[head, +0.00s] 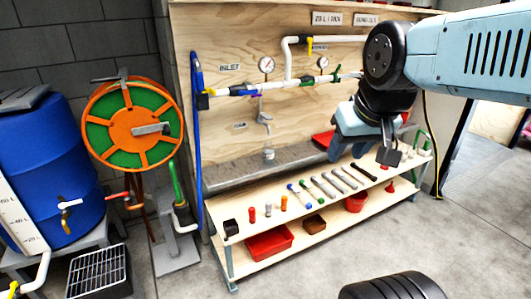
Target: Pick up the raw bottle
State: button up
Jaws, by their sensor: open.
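Several small bottles or capped containers stand on the wooden bench: a red one (252,213), a pale one (267,210) and an orange one (284,203) near the left end. Another small pale container (268,154) stands below the tap on the grey ledge. I cannot read any label, so I cannot tell which is the raw bottle. My gripper (363,152) is open above the right part of the bench, well to the right of these containers. It appears empty. It hides part of the ledge and a red tray behind it.
Several tools (331,186) lie in a row mid-bench. A black box (231,227) is at its left end. A red bin (269,243) and a red bucket (356,202) are lower down. Pipes and gauges (266,64) line the panel. A hose reel (133,124) and blue barrel (45,165) stand left.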

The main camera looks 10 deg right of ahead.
aim_at(268, 148)
jog(key=u, duration=0.1)
jog(key=i, duration=1)
jog(key=z, duration=0.1)
